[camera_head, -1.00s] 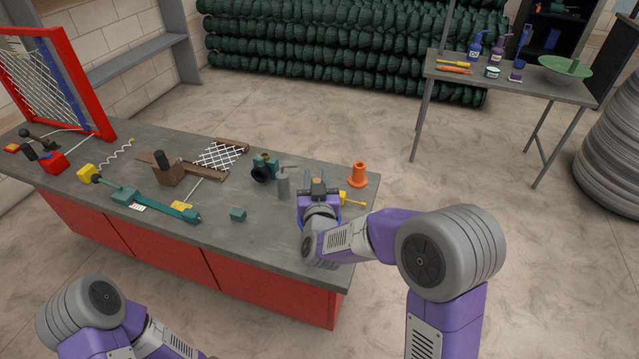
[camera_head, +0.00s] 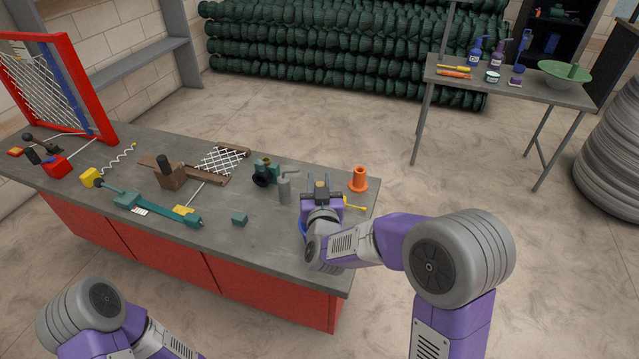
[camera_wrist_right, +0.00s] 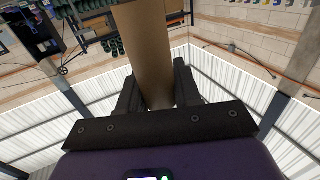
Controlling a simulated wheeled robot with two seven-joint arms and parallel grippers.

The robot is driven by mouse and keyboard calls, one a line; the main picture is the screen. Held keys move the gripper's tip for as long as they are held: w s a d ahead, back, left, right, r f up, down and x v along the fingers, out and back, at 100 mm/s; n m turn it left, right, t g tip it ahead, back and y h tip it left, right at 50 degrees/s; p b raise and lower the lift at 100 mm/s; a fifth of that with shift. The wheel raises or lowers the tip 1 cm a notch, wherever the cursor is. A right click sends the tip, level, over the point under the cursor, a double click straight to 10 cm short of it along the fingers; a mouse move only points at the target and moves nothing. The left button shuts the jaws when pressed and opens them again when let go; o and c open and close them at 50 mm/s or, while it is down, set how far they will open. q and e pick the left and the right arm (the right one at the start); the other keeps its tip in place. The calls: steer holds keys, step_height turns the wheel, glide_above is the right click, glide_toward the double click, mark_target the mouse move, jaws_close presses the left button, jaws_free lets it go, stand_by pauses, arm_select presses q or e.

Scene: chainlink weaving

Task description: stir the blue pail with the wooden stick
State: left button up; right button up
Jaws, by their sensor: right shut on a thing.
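My right gripper (camera_head: 321,188) is over the near right part of the workbench, shut on the wooden stick (camera_head: 321,184). The stick also shows as a thick brown shaft between the fingers in the right wrist view (camera_wrist_right: 147,45). The blue pail (camera_head: 302,229) is almost wholly hidden behind my right gripper and wrist; only a blue sliver shows at their left side. Whether the stick's lower end is inside the pail cannot be seen. My left arm shows at the bottom left, but its gripper is out of view.
The workbench (camera_head: 262,243) holds an orange cone (camera_head: 358,179) and a yellow-handled tool close to the right gripper, with a grey can (camera_head: 284,190) and teal block (camera_head: 239,219) to the left. A side table (camera_head: 520,88) with bottles and a green bowl stands at the back right.

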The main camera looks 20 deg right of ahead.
step_height(320, 180, up, 7)
steer(key=p, duration=0.5)
steer(key=shift+r, duration=0.15)
stand_by(0.9)
step_height(320, 180, up, 5)
steer(key=p, duration=0.4)
